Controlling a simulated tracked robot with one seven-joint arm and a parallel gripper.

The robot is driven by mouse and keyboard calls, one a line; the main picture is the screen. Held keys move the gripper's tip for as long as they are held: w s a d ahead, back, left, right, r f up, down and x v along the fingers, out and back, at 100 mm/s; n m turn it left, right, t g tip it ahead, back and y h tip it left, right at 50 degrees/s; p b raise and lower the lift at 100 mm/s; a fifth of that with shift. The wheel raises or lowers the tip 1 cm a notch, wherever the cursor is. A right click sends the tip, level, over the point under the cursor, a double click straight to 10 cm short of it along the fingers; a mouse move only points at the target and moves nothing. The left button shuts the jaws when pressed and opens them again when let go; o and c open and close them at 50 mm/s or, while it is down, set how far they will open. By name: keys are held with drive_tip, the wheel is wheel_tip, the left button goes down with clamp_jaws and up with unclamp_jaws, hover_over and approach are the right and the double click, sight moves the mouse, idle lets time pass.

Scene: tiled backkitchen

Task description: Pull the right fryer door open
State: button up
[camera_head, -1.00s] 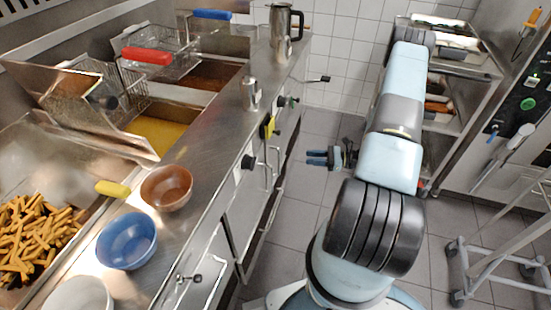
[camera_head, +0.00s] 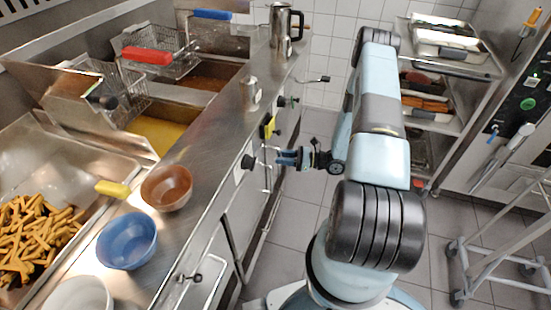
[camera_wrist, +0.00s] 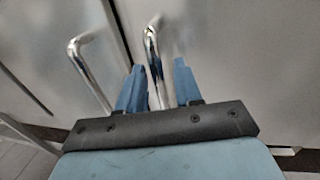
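The right fryer door (camera_wrist: 250,60) is a plain steel panel, shut, right of a vertical seam in the wrist view. Its bent chrome bar handle (camera_wrist: 153,50) stands between the two blue fingers of my gripper (camera_wrist: 159,64). The fingers are open, with a gap visible on the right side of the bar; the left finger is close to it. The left door's handle (camera_wrist: 88,75) lies outside the left finger. In the head view my gripper (camera_head: 279,157) points left at the fryer front, below the counter edge, and hides part of the doors.
The steel counter (camera_head: 215,135) holds a brown bowl (camera_head: 167,188), a blue bowl (camera_head: 127,240) and a metal jug (camera_head: 285,28). Black knobs line the fryer front. The tiled aisle floor (camera_head: 290,225) is free. A tray rack (camera_head: 455,60) and a trolley (camera_head: 490,260) stand on the right.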

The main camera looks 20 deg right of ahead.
drive_tip(key=shift+x, duration=0.85)
clamp_jaws()
